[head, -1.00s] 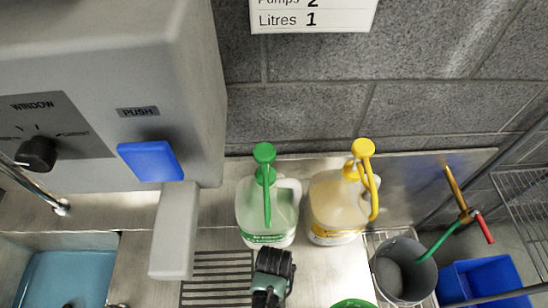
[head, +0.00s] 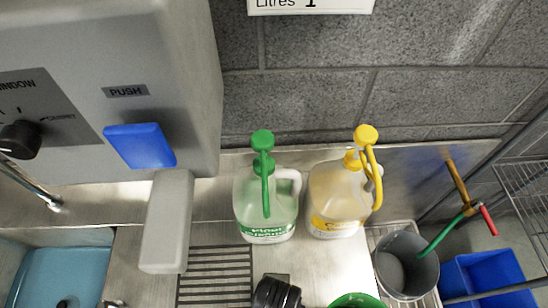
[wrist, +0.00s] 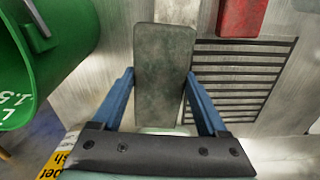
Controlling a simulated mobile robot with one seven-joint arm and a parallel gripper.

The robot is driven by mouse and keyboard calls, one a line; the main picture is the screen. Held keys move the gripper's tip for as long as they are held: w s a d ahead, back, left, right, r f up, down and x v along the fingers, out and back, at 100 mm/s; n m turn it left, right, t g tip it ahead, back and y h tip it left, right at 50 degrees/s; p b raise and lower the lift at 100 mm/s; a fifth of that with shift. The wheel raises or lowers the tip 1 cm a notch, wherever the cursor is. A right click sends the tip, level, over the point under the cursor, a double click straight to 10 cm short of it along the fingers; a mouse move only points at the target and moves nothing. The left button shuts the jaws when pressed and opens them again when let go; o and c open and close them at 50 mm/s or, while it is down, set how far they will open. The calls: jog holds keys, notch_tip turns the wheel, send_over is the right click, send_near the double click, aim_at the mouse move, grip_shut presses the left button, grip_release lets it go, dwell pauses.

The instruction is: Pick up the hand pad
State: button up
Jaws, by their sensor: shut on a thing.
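The hand pad (wrist: 165,75) is a dark grey-green rectangular block in the middle of the wrist view. My gripper (wrist: 160,78) has a blue finger on each side of it and is shut on it. The pad extends out beyond the fingertips. Whether it still touches the metal surface is hard to tell. In the head view, the fingers and pad are not clearly shown; a black ribbed part of my arm is at the bottom edge.
A green container (wrist: 45,55) is close at left in the wrist view, and a red block (wrist: 240,18) lies beyond the grooved drainer (wrist: 240,75). In the head view, green-topped (head: 266,205) and yellow-topped (head: 338,200) jugs stand by the wall, with a grey bucket (head: 405,262) at right.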

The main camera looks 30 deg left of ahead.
jog(key=s+d, duration=0.2)
jog(key=s, duration=0.1)
jog(key=s+d+b, duration=0.1)
jog(key=s+d, duration=0.1)
jog(key=s, duration=0.1)
jog(key=s+d+b, duration=0.1)
jog(key=s+d, duration=0.1)
jog(key=s, duration=0.2)
jog(key=shift+d, duration=0.4)
